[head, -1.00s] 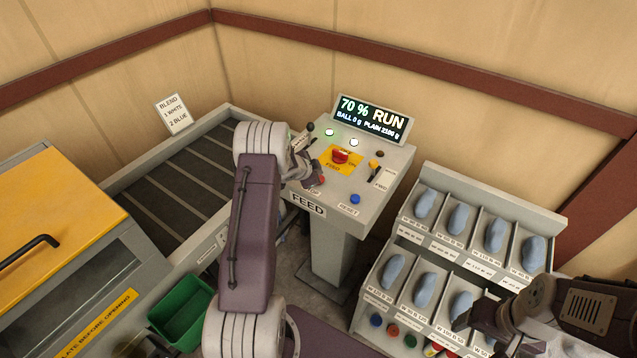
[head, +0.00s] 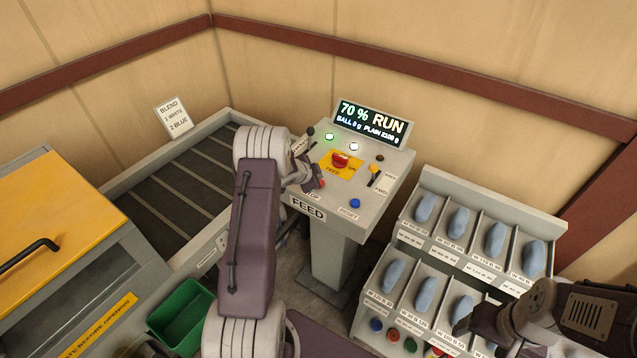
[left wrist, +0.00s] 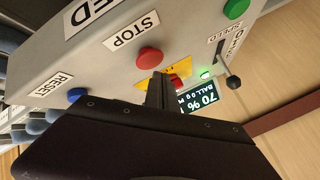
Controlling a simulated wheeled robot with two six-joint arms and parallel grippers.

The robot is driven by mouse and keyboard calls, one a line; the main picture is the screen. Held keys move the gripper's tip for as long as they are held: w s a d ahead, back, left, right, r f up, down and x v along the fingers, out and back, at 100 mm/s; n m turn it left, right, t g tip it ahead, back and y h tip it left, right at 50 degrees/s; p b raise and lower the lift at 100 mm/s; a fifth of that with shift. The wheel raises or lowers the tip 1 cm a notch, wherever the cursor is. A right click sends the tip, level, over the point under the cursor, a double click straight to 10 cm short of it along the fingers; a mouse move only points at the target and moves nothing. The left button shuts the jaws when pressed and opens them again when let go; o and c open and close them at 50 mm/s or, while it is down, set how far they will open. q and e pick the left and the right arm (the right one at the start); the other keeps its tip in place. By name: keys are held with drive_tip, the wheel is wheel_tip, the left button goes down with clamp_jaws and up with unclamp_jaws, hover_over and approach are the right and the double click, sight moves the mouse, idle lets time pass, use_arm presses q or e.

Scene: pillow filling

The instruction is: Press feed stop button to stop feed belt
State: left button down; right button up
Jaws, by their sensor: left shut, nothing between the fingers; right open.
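The grey feed console (head: 335,237) stands in the middle of the head view. In the left wrist view, the red stop button (left wrist: 149,58) sits beside the STOP label (left wrist: 131,31); the button also shows in the head view (head: 321,183), close to the gripper. My left gripper (head: 312,180) is shut and empty over the console's front left. Its fingertips (left wrist: 160,82) appear just below the button in the wrist view; I cannot tell whether they touch it. The display (head: 371,122) reads 70 % RUN. The slatted feed belt (head: 180,180) lies left of the console, partly hidden by my arm.
A red mushroom button (head: 340,160) on a yellow plate is close behind the gripper. A blue reset button (head: 355,203) is at the front right. My right gripper (head: 468,322) is open near the rack (head: 470,262) of blue pieces. A green bin (head: 180,315) stands at lower left.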

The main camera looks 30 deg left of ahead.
use_arm(q)
drive_tip(key=shift+f, duration=0.15)
idle(0.8)
drive_tip(key=shift+f+b, duration=0.3)
drive_tip(key=shift+b, duration=0.05)
drive_tip(key=shift+f+b, duration=0.45)
drive_tip(key=shift+f, duration=0.05)
idle(0.5)
idle(0.4)
drive_tip(key=shift+r+p, duration=0.95)
drive_tip(key=shift+p, duration=0.05)
wheel_tip(320, 180, up, 5)
drive_tip(key=p, duration=0.5)
drive_tip(key=shift+r, duration=0.1)
